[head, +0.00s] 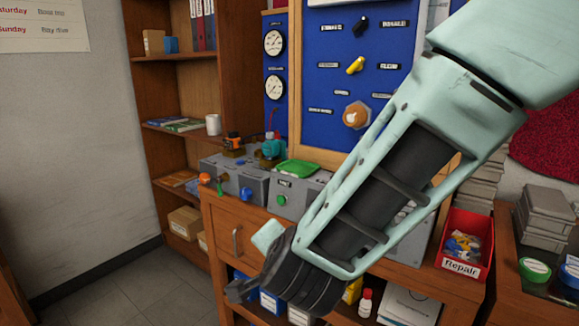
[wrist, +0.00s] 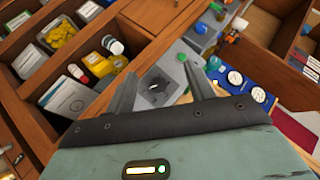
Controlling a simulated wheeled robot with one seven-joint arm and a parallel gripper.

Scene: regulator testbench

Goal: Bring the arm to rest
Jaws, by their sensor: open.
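My arm, pale green with dark inner parts, reaches from the upper right of the head view down to the lower middle, in front of the bench (head: 222,222). My gripper shows in the wrist view (wrist: 160,71) with its two grey fingers apart and nothing between them. Beyond the fingers is a grey box (wrist: 160,84) with a dark round part and a green button. The fingers look apart from it, but I cannot tell the distance. In the head view the fingertips are not clear.
A blue panel (head: 330,110) with gauges and knobs stands behind the bench. Grey boxes, one a grey unit (head: 240,178), line the bench top. A red Repair bin (head: 464,245) is at the right. Shelves below hold bottles and boxes. Open floor (head: 110,290) lies at left.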

